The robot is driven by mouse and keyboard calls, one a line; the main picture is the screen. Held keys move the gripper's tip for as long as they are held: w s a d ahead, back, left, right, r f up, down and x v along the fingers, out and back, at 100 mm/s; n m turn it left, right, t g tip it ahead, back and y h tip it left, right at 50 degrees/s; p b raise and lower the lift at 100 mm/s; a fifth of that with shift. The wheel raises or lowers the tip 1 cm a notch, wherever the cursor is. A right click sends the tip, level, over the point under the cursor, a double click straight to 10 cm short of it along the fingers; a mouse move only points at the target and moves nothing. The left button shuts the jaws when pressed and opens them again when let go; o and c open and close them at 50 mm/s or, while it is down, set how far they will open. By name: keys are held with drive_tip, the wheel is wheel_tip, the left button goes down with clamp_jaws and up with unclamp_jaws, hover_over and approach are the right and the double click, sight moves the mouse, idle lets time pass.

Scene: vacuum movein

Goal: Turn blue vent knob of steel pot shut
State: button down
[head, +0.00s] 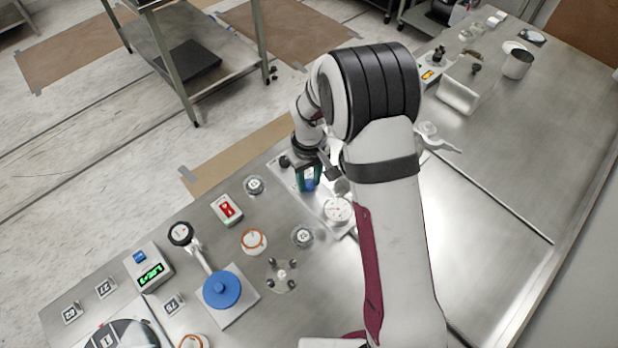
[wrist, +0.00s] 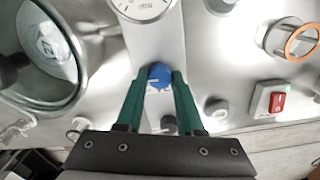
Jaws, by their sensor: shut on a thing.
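The blue knob (wrist: 160,75) sits on a pale panel (wrist: 155,40) in the wrist view, below a round dial gauge (wrist: 142,6). My gripper (wrist: 160,80) has green fingers, one on each side of the knob, and is shut on it. In the head view, the blue knob (head: 310,186) shows between the green fingers of my gripper (head: 309,182). A round, shiny steel vessel (wrist: 78,45), which looks like the steel pot, is at the left of the wrist view. In the head view my arm hides most of that area.
The gauge (head: 338,209) stands close to my gripper in the head view. The bench right of my arm is mostly clear.

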sight(309, 183)
drive_tip(key=shift+n, duration=0.5)
drive_tip(key=c, duration=0.5)
unclamp_jaws()
wheel_tip(309, 183, up, 16)
drive_tip(key=shift+f, duration=0.1)
